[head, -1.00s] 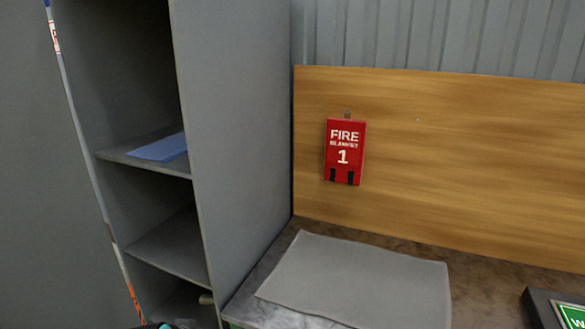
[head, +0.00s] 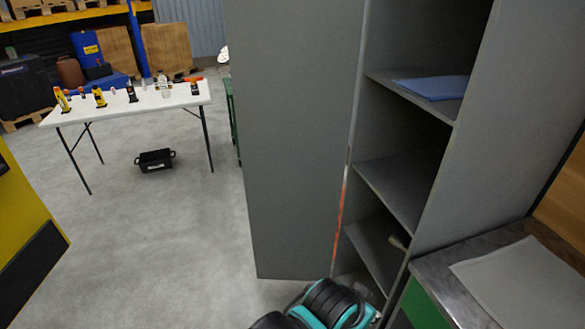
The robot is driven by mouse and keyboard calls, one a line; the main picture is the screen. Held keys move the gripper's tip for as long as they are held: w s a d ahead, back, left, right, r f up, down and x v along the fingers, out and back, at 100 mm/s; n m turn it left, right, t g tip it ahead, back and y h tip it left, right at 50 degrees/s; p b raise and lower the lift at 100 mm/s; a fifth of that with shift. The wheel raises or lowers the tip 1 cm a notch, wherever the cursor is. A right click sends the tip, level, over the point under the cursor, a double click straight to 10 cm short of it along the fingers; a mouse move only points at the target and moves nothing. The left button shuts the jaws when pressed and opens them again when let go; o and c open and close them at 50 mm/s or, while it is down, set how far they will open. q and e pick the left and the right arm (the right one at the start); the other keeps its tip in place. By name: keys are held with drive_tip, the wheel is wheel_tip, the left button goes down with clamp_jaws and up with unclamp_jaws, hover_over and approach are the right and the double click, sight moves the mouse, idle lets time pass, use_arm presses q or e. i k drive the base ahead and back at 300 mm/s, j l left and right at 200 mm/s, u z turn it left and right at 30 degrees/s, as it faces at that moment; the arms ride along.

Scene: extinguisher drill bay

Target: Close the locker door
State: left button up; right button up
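The grey locker door (head: 295,140) stands open in the head view, swung out to the left of the locker. The grey locker (head: 500,140) is open at its front, with its shelves (head: 390,190) showing. A blue folded item (head: 432,88) lies on the upper shelf. A teal and black part of my own arm shows at the bottom, in front of the door's lower edge and the locker's base. I cannot tell if it touches the door. No gripper fingers show in this view.
A grey-topped bench (head: 440,265) with a grey mat (head: 525,285) stands right of the locker. A white table (head: 120,108) with several small items stands at the back left, a black crate (head: 155,160) under it. A yellow object (head: 22,225) is at the left edge. Grey floor between is clear.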

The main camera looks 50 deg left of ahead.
sight(294, 64)
drive_tip(key=u, duration=2.15)
drive_tip(key=i+j+u, duration=0.3)
drive_tip(key=i, duration=0.65)
drive_tip(key=i+u, duration=0.25)
drive_tip(key=i, duration=3.1)
drive_tip(key=i+z, duration=0.1)
drive_tip(key=z, duration=0.35)
drive_tip(key=i+z, duration=0.1)
drive_tip(key=z, duration=0.75)
drive_tip(key=i+j+z, duration=0.15)
drive_tip(key=z, duration=0.25)
drive_tip(key=j+z, duration=0.15)
drive_tip(key=z, duration=2.6)
